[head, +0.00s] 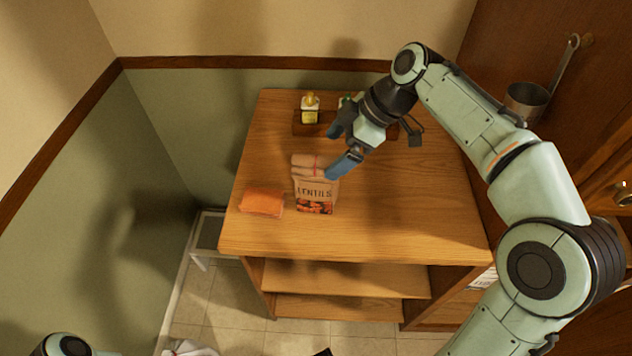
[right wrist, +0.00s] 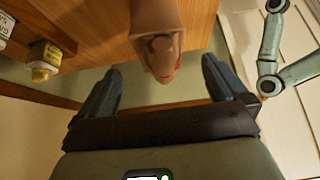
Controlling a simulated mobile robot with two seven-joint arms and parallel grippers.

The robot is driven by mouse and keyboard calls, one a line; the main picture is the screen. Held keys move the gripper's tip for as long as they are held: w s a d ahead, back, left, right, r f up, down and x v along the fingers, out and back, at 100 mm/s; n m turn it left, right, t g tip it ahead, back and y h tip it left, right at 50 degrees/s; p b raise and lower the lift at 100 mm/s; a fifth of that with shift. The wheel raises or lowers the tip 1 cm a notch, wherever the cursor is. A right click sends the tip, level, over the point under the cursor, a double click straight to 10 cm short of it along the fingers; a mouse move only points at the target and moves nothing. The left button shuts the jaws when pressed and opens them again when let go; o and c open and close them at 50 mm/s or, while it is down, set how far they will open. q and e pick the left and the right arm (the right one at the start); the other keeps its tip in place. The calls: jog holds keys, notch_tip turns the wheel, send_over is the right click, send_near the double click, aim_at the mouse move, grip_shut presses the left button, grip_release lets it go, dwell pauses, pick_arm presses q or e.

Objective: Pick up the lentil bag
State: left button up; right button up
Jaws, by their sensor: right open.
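The lentil bag (head: 316,194), a tan bag labelled LENTILS with a rolled top, stands upright on the wooden counter (head: 400,210). My right gripper (head: 333,150) is open and empty, just behind the bag and a little to its right. One finger reaches close to the bag's top; I cannot tell whether it touches. In the right wrist view the bag (right wrist: 157,30) shows between and beyond the open fingers (right wrist: 163,72), with its rolled top toward the gripper. My left gripper is out of view.
An orange packet-like item (head: 262,203) lies left of the bag. A metal pot (head: 526,98) is at the right. The counter's front right is clear.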

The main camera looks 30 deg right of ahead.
aim_at(330, 155)
jog(key=x, duration=0.5)
jog(key=shift+f, duration=0.1)
jog(key=shift+c, duration=0.3)
grip_shut()
